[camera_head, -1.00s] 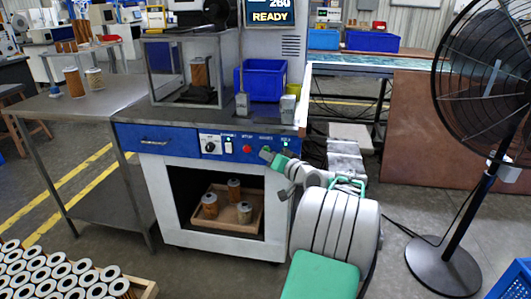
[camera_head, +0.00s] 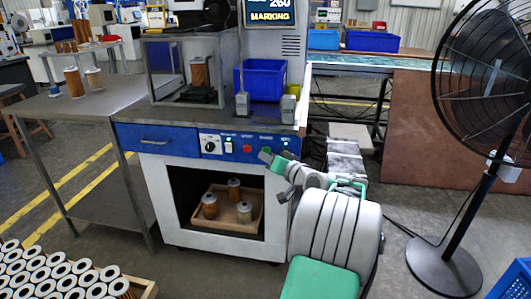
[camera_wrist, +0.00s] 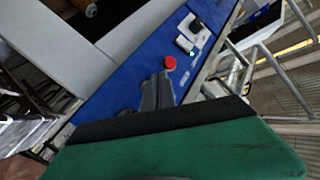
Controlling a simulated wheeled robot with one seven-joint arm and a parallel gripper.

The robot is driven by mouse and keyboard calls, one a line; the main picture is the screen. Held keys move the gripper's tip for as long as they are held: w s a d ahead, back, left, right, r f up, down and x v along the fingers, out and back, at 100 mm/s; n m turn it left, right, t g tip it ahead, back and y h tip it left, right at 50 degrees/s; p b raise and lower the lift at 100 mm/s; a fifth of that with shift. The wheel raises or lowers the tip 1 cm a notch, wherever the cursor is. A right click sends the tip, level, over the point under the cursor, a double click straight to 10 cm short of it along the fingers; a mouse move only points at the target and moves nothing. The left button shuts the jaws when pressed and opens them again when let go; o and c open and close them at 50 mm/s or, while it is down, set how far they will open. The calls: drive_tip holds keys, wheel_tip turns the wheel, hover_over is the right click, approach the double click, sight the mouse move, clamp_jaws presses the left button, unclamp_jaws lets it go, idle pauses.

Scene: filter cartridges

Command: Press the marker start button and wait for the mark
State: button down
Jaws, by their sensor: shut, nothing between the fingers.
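The display (camera_head: 268,12) above reads "MARKING". A brown cartridge (camera_head: 198,72) stands inside the framed marking enclosure (camera_head: 153,75). My gripper (camera_head: 264,155) is shut and empty, close in front of the panel between the red and green buttons. In the wrist view its shut fingers (camera_wrist: 158,90) lie over the blue panel just beside the red button (camera_wrist: 170,62). Whether the fingertips touch the panel cannot be told.
A wooden tray (camera_head: 249,220) with several cartridges sits in the open bay below the panel. A blue bin (camera_head: 262,80) stands on the machine top. Two cartridges stand on the left side table (camera_head: 50,105). A large fan (camera_head: 488,80) stands at right.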

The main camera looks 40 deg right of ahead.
drive_tip(key=s+a, duration=0.1)
drive_tip(key=a, duration=0.1)
drive_tip(key=s+a, duration=0.2)
idle(0.5)
idle(0.5)
drive_tip(key=a+r+n+g+y+p, duration=0.1)
drive_tip(key=a+r+n+g+p, duration=0.1)
drive_tip(key=a+r+p, duration=0.35)
drive_tip(key=w+a+r+n+g+y+p, duration=0.1)
drive_tip(key=a+r+n+g+p, duration=0.15)
drive_tip(key=a+p, duration=0.65)
drive_tip(key=a+r+n+g+y+p, duration=0.1)
drive_tip(key=a+r+n+g+p, duration=0.25)
drive_tip(key=a, duration=0.65)
drive_tip(key=s+a+r+g+p, duration=0.2)
drive_tip(key=s+a+r+p, duration=0.3)
drive_tip(key=s+p, duration=0.2)
drive_tip(key=s+a+r+n+g+h+p, duration=0.1)
drive_tip(key=s+a+r+g+p, duration=0.2)
drive_tip(key=s+a+r+p, duration=0.2)
drive_tip(key=s+p, duration=0.2)
drive_tip(key=s, duration=0.2)
drive_tip(key=shift+s+a+p, duration=0.3)
drive_tip(key=shift+s+p, duration=0.05)
drive_tip(key=shift+p, duration=0.05)
